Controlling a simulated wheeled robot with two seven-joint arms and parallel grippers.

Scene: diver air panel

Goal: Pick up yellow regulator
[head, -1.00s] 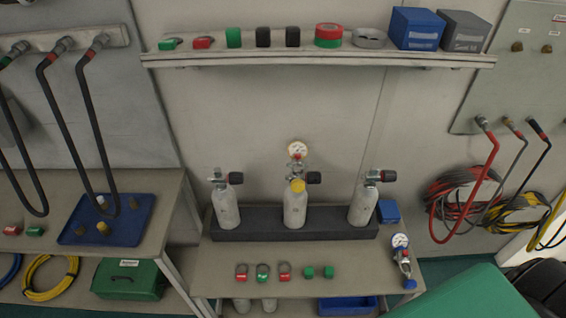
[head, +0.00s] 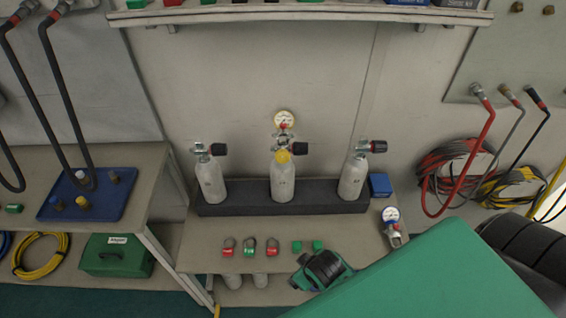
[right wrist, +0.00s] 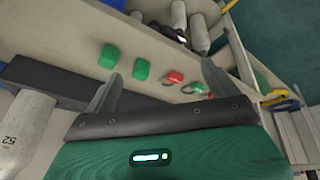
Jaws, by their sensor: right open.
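The yellow regulator (head: 283,156) sits on top of the middle grey cylinder (head: 283,183). It has a yellow collar, and a round white gauge (head: 284,120) stands above it. My right gripper (head: 318,270) is low over the front of the bench, in front of and below the regulator, and apart from it. In the right wrist view the right gripper (right wrist: 160,88) is open, its two grey fingers spread with nothing between them. The regulator cannot be made out in that view. My left gripper is not in view.
Two more cylinders (head: 210,183) (head: 353,178) flank the middle one in a dark rack (head: 235,210). A blue gauge regulator (head: 391,225) lies on the bench at right. Red tags (head: 228,252) and green blocks (head: 297,246) lie in front. The shelf (head: 290,18) is above.

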